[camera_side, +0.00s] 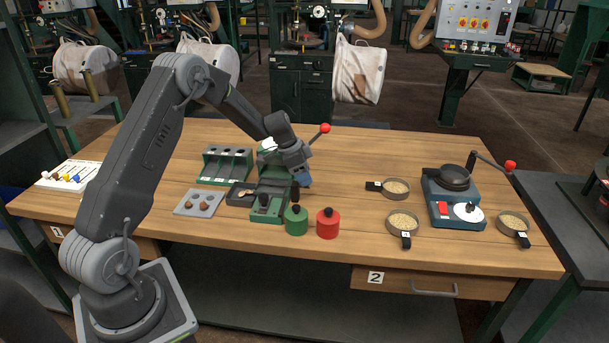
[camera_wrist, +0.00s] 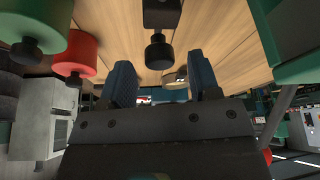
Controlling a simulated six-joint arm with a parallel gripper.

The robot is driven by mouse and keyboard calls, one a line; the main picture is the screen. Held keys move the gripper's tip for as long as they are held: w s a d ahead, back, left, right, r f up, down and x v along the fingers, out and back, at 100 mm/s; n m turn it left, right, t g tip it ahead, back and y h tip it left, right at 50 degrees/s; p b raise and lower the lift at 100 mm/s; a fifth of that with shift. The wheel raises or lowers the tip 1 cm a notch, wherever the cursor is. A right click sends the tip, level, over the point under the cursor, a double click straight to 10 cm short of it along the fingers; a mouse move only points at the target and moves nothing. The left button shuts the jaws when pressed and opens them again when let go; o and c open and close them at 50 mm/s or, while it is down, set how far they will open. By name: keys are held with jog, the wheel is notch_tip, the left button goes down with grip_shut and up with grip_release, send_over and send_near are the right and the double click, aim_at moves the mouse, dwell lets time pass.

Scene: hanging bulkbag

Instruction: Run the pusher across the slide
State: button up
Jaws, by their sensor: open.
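The green slide fixture (camera_side: 268,187) stands left of centre on the wooden bench, with a red-balled lever at its back. A black knob (camera_side: 264,200) stands at its front end; I cannot tell whether this is the pusher. My gripper (camera_side: 304,181) is over the fixture's right side, pointing down, open and with nothing seen between its blue fingers. It hides part of the fixture. In the wrist view the fingers (camera_wrist: 162,85) are apart, and a black knob on a dark block (camera_wrist: 158,50) shows beyond them, apart from them. Green parts (camera_wrist: 298,60) fill the right edge.
A green canister (camera_side: 296,221) and a red canister (camera_side: 328,224) stand close in front of my gripper. A green rack (camera_side: 226,165) and a grey tray (camera_side: 199,203) are left of the fixture. A blue-grey machine (camera_side: 455,200) and several sieves stand right. The bench between is clear.

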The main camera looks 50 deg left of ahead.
jog(key=v, duration=1.3)
jog(key=shift+s, duration=0.1)
jog(key=s+d+r+n+y, duration=0.1)
jog(key=s+d+r, duration=0.45)
jog(key=d, duration=0.35)
jog(key=s+d+r+n, duration=0.2)
jog(key=s+d+r, duration=0.35)
jog(key=d, duration=0.35)
jog(key=s+d+n+t, duration=0.1)
jog(key=s+d, duration=0.2)
jog(key=s, duration=0.5)
jog(key=s+d+f+n+y, duration=0.1)
jog(key=s+d, duration=0.3)
jog(key=s, duration=0.4)
jog(key=shift+f+n+t, duration=0.25)
jog(key=shift+n+t, duration=0.15)
jog(key=shift+n, duration=0.1)
